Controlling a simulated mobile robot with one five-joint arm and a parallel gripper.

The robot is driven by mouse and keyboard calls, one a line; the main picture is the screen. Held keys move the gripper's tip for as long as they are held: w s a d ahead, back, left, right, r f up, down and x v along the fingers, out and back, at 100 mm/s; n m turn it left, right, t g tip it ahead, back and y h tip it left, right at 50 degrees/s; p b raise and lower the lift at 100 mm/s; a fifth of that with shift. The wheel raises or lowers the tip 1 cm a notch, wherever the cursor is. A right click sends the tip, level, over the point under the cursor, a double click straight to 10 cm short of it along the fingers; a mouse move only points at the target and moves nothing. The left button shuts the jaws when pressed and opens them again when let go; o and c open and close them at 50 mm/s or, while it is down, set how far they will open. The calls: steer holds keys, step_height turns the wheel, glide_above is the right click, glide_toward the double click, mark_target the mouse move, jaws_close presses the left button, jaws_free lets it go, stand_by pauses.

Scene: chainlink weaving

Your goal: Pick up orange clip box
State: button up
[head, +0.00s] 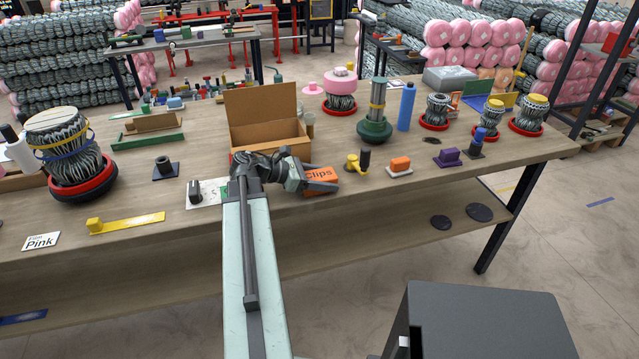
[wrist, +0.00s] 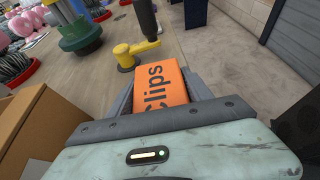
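The orange clip box (head: 320,174) with dark "Clips" lettering is at the front edge of the workbench in the head view. It also shows in the wrist view (wrist: 163,88), lying between my gripper's fingers. My gripper (head: 326,180) reaches the box from the left in the head view. In the wrist view my gripper (wrist: 160,84) has one finger along each side of the box, with little or no gap. I cannot tell whether the fingers press on it. The underside of the box is hidden, so contact with the bench is unclear.
An open cardboard box (head: 262,105) stands behind my gripper. A yellow fitting with a dark handle (head: 353,163) is close beyond the clip box.

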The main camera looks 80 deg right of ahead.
mark_target(325, 174)
steer(key=c, duration=1.1)
steer(key=shift+o, duration=0.2)
step_height(325, 174, up, 10)
steer(key=p, duration=1)
steer(key=shift+r, duration=0.1)
